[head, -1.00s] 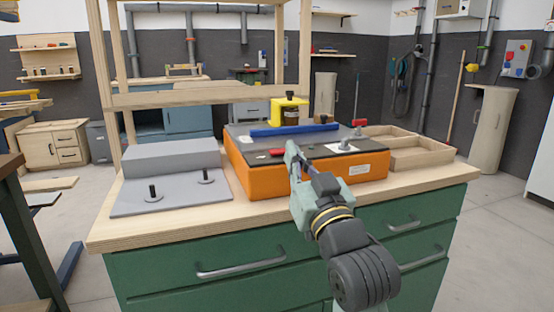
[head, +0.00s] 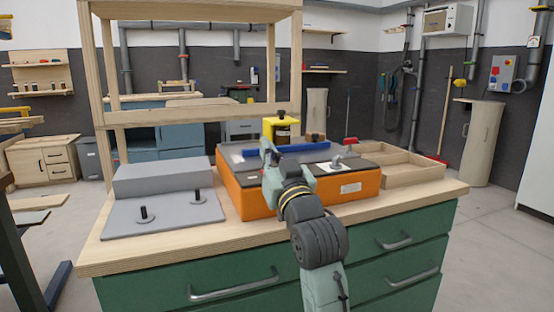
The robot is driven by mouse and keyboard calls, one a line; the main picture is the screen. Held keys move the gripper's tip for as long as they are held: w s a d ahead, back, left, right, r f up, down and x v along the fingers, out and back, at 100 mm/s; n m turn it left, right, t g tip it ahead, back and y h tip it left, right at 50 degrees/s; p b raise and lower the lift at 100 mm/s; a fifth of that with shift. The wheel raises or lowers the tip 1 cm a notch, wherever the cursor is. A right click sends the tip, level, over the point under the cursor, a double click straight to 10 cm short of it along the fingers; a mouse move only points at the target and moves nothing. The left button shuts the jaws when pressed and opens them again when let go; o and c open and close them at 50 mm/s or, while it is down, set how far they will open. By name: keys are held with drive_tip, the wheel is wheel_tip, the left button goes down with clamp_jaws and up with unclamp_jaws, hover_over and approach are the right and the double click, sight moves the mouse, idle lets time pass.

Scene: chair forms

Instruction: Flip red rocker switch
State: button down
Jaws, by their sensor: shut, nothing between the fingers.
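An orange box (head: 250,203) with a dark top panel sits on the wooden bench top. My gripper (head: 267,147) is shut and empty, reaching over the front left part of the panel. The red rocker switch is not visible now; my gripper and wrist cover the part of the panel where a small red piece showed earlier. I cannot tell whether the fingers touch the panel.
A blue bar (head: 302,147) lies across the panel, with a yellow block (head: 281,130) behind it. A red-topped piece (head: 350,142) and a metal toggle (head: 337,161) are to the right. A wooden tray (head: 425,170) and a grey fixture (head: 165,178) flank the box.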

drive_tip(key=shift+d+f, duration=0.1)
drive_tip(key=shift+f, duration=1.55)
drive_tip(key=shift+f+b, duration=0.15)
drive_tip(key=shift+b, duration=0.15)
